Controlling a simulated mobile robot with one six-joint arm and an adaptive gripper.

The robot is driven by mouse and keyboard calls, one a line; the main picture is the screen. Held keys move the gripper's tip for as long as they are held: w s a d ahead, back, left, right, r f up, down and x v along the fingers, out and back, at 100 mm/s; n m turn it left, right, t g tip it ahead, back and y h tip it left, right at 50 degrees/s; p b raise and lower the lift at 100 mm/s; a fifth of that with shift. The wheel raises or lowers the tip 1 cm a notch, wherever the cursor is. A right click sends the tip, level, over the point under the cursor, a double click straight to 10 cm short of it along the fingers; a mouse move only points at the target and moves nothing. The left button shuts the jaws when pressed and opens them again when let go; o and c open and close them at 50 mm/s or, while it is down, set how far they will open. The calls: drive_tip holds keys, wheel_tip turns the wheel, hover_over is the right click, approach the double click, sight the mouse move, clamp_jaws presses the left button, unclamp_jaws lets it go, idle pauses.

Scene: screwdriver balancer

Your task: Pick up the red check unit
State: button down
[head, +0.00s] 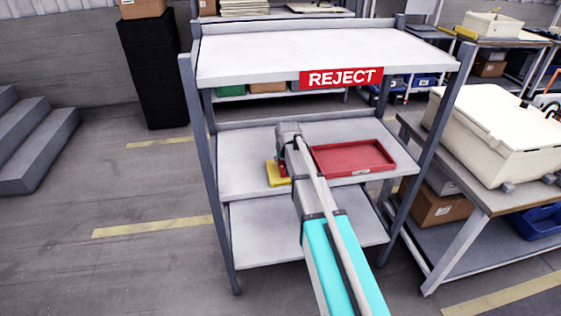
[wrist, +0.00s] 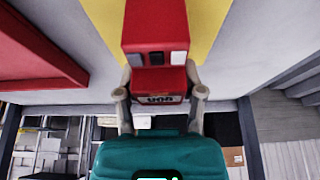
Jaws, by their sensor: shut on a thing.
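The red check unit (wrist: 155,28) is a small red block with dark and white marks on its face and a label near its lower end. In the wrist view it sits between the two fingers of my gripper (wrist: 159,95), which is shut on it. Behind it lies a yellow patch (wrist: 205,22) on the pale shelf. In the head view my gripper (head: 284,172) is over the middle shelf, beside the yellow pad (head: 274,175). My arm hides most of the unit there. I cannot tell whether the unit touches the pad.
A red tray (head: 352,158) lies on the middle shelf, right of my gripper. The upper shelf (head: 260,55), with a REJECT sign (head: 341,78), is above it. Rack posts (head: 203,170) stand at the sides. A workbench with a cream bin (head: 495,135) is at right.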

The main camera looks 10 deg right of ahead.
drive_tip(key=shift+r+p, duration=0.65)
drive_tip(key=shift+r, duration=0.25)
drive_tip(key=s+d+r+p, duration=0.6)
drive_tip(key=d+r+p, duration=0.4)
drive_tip(key=d, duration=0.2)
drive_tip(key=shift+s+d+r, duration=0.15)
drive_tip(key=shift+s+d, duration=0.05)
drive_tip(key=shift+d, duration=0.05)
